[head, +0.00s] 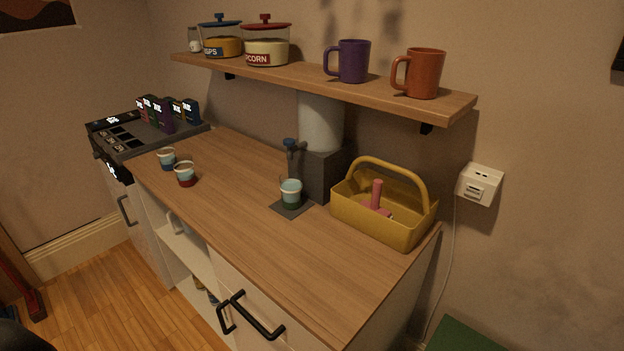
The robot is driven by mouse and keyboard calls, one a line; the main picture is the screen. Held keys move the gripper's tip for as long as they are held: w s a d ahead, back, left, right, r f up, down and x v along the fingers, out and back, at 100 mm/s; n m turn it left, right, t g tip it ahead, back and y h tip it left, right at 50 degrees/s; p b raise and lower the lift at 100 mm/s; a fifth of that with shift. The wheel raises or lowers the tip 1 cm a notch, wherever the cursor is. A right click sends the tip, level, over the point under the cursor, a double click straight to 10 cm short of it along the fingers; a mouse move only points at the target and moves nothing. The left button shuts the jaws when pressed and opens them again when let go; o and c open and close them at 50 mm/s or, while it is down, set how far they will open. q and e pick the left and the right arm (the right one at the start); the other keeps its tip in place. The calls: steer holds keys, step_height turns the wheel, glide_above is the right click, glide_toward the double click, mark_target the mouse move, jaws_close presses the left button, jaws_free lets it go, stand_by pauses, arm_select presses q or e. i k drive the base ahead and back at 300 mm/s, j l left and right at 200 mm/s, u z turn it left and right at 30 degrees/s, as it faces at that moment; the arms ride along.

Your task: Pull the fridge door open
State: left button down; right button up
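Neither gripper is in view. No door is clearly marked as the fridge door. A white front (238,283) below the wooden counter has two black bar handles (258,318), set close together near the bottom of the view. Left of it is a white compartment (185,258) that looks open, with some small items low inside that I cannot make out. Further left, a pale cabinet front (143,236) has another dark handle (125,210) and looks shut.
The wooden counter (230,228) holds two striped cups (185,174), a grey dispenser (318,170) with a cup (291,193) beneath it, and a yellow caddy (380,217) at its right end. A wall shelf (310,80) carries jars and mugs. The wooden floor (110,300) in front is mostly clear.

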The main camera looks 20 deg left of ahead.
mark_target(129, 204)
steer(key=u, duration=1.85)
steer(key=z, duration=0.15)
steer(key=i+j+z, duration=0.2)
steer(key=z, duration=0.2)
steer(key=i+j+z, duration=0.7)
steer(key=i+j, duration=0.15)
steer(key=j, duration=0.35)
steer(key=i+j, duration=0.2)
steer(key=j, duration=0.15)
steer(key=i+j, duration=0.15)
steer(key=j, duration=0.2)
steer(key=i+j, duration=0.35)
steer(key=j, duration=0.3)
steer(key=i+j+z, duration=0.1)
steer(key=j, duration=0.25)
steer(key=i, duration=0.1)
